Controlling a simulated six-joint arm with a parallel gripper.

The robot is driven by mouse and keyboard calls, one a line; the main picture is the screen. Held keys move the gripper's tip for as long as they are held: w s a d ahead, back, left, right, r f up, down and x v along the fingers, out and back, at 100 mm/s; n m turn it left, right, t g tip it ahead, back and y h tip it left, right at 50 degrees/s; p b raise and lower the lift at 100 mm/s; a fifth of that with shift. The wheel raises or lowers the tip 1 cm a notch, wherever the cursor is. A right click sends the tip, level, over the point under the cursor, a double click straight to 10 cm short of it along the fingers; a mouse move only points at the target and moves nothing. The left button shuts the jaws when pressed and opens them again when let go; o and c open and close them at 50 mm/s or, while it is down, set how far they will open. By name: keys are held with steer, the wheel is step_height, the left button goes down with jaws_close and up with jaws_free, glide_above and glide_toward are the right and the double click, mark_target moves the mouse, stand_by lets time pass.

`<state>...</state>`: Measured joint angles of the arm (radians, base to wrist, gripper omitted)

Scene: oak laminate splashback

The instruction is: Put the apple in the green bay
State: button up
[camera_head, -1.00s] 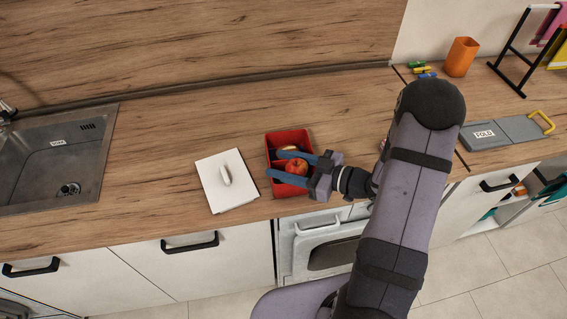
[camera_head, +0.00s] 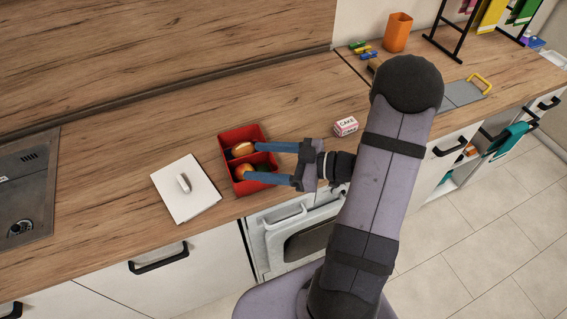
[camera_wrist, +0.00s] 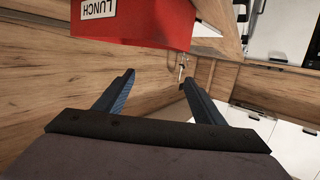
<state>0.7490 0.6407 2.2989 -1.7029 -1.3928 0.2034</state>
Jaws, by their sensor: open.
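A red, divided lunch box (camera_head: 228,146) stands on the counter near the front edge. Its LUNCH-marked wall (camera_wrist: 150,30) fills the top of the wrist view. The reddish apple (camera_head: 240,171) sits in the front compartment, partly hidden by a finger. A small dark green patch (camera_head: 262,168) shows beside it; I cannot tell whether it is the bay's floor or another item. A tan, bun-like item (camera_head: 242,148) lies in the rear compartment. My gripper (camera_head: 252,162) is open and empty, its fingertips at the box's right side. The empty fingers also show in the wrist view (camera_wrist: 158,80).
A white lid-like panel with a handle (camera_head: 200,203) lies left of the box. A small CAKE box (camera_head: 345,126) stands to the right. An orange cup (camera_head: 397,33) and a black rack (camera_head: 450,40) are at the back right.

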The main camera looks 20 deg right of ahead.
steer(key=shift+b+v, duration=0.45)
steer(key=shift+v, duration=2.45)
steer(key=shift+w, duration=0.1)
steer(key=w+d+f+m+h+p, duration=0.35)
steer(key=w+d+m+h, duration=0.25)
steer(key=w+d+h, duration=0.45)
steer(key=s+a+m+g+h, duration=0.1)
steer(key=s, duration=0.1)
steer(key=s+a+f+m+g+h+b, duration=0.1)
steer(key=s+g, duration=0.1)
steer(key=s, duration=0.1)
steer(key=s+a+m+g+h, duration=0.1)
steer(key=s+m+h, duration=0.1)
steer(key=shift+s+a+f+g+b, duration=0.15)
steer(key=shift+s+a+g+b, duration=0.15)
steer(key=shift+g+b, duration=0.1)
steer(key=s+a+f+g+y+b, duration=0.1)
steer(key=s+a+g, duration=0.3)
steer(key=s+a, duration=0.8)
steer(key=s+y, duration=0.1)
steer(key=s, duration=0.1)
steer(key=shift+s+a+m+g+b, duration=0.2)
steer(key=shift+s+m+g+b, duration=0.1)
steer(key=shift+s+g+b, duration=0.1)
